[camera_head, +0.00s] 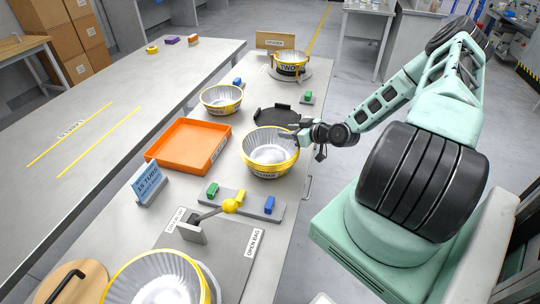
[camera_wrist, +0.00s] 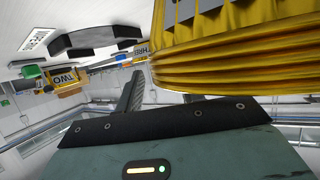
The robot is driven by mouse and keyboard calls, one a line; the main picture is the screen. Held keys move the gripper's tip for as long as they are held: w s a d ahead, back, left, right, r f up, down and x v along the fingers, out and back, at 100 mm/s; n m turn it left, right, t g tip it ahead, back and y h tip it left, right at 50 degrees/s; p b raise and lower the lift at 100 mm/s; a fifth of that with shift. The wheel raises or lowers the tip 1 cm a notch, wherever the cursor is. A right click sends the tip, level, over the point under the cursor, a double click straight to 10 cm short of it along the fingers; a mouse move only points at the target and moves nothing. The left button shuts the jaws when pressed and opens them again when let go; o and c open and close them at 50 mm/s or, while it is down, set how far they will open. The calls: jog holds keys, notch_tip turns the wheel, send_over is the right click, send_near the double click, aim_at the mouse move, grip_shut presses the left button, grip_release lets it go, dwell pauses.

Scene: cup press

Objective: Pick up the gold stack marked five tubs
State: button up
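A gold-rimmed stack of silver tubs (camera_head: 270,157) stands on the narrow bench in the middle of the head view. Its front label ends in what looks like "TUBS"; the number is too small to read. My gripper (camera_head: 291,134) is at its right rim, with a finger reaching over the rim. In the wrist view, gold ridged rims (camera_wrist: 235,50) fill the upper right, close to my gripper. One dark finger stands left of the rims with a gap between; the other is largely hidden behind them. The fingers look apart, and no firm grip shows.
An orange tray (camera_head: 152,156) lies left of the stack. A block strip (camera_head: 238,207) is in front. A black holder (camera_head: 257,113) sits behind. Other gold stacks stand at the back left (camera_head: 221,100), the far end, marked TWO (camera_head: 291,69), and the front (camera_head: 207,291).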

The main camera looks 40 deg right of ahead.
grip_shut()
